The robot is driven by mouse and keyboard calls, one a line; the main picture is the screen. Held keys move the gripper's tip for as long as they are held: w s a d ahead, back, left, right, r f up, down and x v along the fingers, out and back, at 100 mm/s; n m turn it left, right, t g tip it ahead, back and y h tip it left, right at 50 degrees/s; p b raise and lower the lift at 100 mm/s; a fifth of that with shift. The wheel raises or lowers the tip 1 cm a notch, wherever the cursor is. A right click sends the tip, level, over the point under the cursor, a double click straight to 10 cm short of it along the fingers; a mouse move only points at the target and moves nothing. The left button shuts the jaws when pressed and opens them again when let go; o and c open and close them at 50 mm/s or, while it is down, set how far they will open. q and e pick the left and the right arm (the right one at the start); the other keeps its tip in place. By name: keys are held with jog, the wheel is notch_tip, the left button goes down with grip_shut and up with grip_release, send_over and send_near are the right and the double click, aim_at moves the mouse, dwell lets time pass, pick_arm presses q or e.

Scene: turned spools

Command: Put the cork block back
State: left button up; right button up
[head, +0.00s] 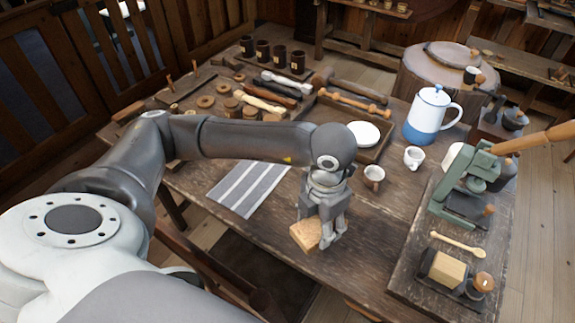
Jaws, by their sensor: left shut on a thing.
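The cork block (305,236) is a light tan block near the front edge of the wooden table. My left gripper (328,241) points down and is shut on the cork block, which sticks out to the left of the fingers. The fingers hide the block's right end. I cannot tell whether the block touches the table or is just above it. My right gripper is not in view.
A striped grey cloth (248,187) lies to the left. A small cup (374,177), a white mug (414,157) and a blue-white pot (432,115) stand behind. A green press (467,185) stands on the right board. The tabletop right of the gripper is clear.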

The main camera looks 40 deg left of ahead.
pick_arm(q)
jog(key=w+a+f+p, duration=0.1)
jog(key=w+a+f, duration=0.1)
jog(key=w, duration=0.1)
jog(key=w+a+f+p, duration=0.1)
jog(key=w+a+f, duration=0.1)
jog(key=w+f, duration=0.1)
jog(key=w+a+f+p, duration=0.1)
jog(key=w+a+f, duration=0.1)
jog(key=w+f, duration=0.1)
jog(key=shift+w+a, duration=0.4)
jog(key=shift+w, duration=0.1)
jog(key=shift+w+a+f, duration=0.25)
jog(key=shift+w+f, duration=0.2)
jog(key=shift+f, duration=0.25)
jog(key=shift+w+a+f+p, duration=0.1)
jog(key=shift+f+p, duration=0.3)
jog(key=shift+p, duration=0.05)
notch_tip(320, 180, down, 2)
jog(key=shift+f+p, duration=0.1)
jog(key=shift+p, duration=0.3)
jog(key=shift+f, duration=0.15)
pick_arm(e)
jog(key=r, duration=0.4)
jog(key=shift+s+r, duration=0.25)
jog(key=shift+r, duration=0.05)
